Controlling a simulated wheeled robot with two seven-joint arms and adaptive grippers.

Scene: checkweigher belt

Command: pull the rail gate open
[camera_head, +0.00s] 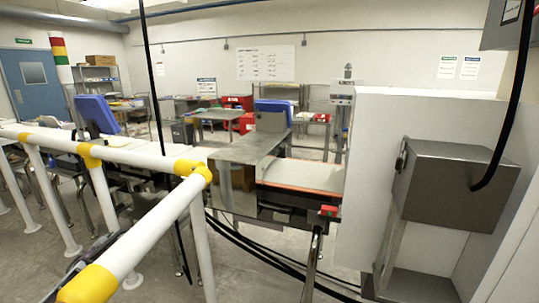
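The white rail with yellow joints (89,158) runs in from the left edge. From its yellow corner joint (203,174), a white bar (150,232) comes toward me to a yellow end fitting (88,284) at the bottom left. I cannot tell from this view which part is the hinged gate or whether it is open. A dark grey part, apparently my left gripper (92,250), shows just left of the near bar. The bar hides much of it, so its fingers and any contact are unclear. My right gripper is not in view.
A white panel (395,150) and a grey metal box (450,185) fill the right. Black cables hang down and cross the floor. Floor shows between the rail posts.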

